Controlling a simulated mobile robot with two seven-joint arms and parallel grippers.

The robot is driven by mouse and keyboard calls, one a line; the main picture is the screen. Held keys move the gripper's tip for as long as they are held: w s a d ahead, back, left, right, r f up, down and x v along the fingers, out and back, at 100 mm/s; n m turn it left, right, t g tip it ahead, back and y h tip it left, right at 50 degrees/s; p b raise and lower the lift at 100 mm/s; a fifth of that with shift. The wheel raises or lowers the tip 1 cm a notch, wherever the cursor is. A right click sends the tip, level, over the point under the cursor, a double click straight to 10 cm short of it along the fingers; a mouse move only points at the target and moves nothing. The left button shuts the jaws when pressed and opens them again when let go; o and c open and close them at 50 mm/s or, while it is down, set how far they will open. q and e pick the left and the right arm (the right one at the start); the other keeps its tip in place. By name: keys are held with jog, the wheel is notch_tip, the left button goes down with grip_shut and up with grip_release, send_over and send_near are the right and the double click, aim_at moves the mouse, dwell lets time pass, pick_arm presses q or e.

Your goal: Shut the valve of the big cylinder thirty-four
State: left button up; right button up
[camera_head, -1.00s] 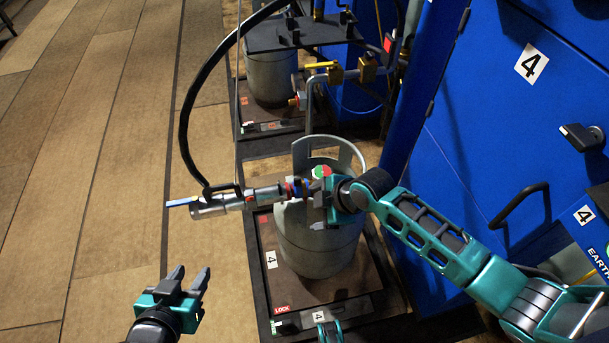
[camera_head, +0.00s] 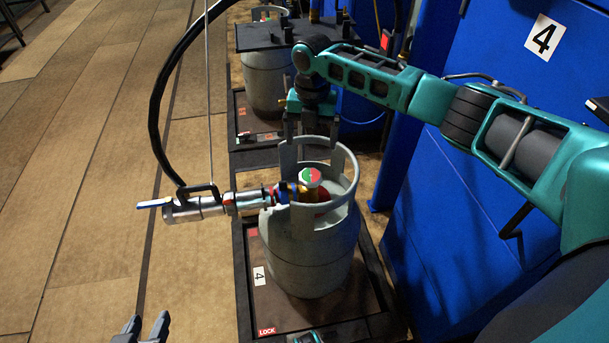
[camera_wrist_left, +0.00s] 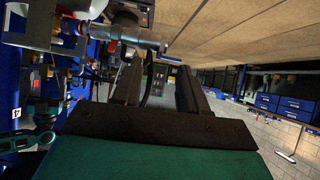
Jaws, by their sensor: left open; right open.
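The big grey cylinder (camera_head: 312,245) stands upright on a dark scale (camera_head: 369,300) whose plate label reads 4; I can read no thirty-four on it. Its valve (camera_head: 311,177), with a red, green and white top, sits inside the collar. A silver filling coupling (camera_head: 195,208) with a blue lever joins the valve's left side. My right gripper (camera_head: 311,132) is open, pointing down above the back of the collar, behind the valve and apart from it. My left gripper (camera_head: 146,326) is open and empty at the bottom edge, left of the scale. Its fingers show in the left wrist view (camera_wrist_left: 157,88).
A black hose (camera_head: 157,110) arcs up from the coupling, beside a thin hanging cable (camera_head: 210,110). A second cylinder (camera_head: 262,80) stands on another scale behind. Blue cabinets (camera_head: 450,190) close off the right side. The wooden floor (camera_head: 80,200) at left is clear.

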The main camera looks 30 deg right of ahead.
aim_at(310, 177)
notch_tip(310, 177, down, 11)
jog(key=b, duration=0.3)
jog(key=shift+b, duration=0.4)
jog(key=shift+f, duration=0.65)
pick_arm(q)
jog(key=shift+w+d+f, duration=0.1)
jog(key=shift+d+f, duration=0.25)
jog(key=shift+f, duration=0.25)
jog(key=shift+d+f, duration=0.35)
jog(key=shift+f, duration=0.2)
pick_arm(e)
jog(key=shift+c, duration=0.2)
jog(key=c, duration=1)
pick_arm(q)
jog(key=shift+w+a, duration=0.1)
jog(key=shift+a, duration=0.1)
jog(key=shift+r, duration=0.1)
pick_arm(e)
jog(key=shift+r, duration=0.1)
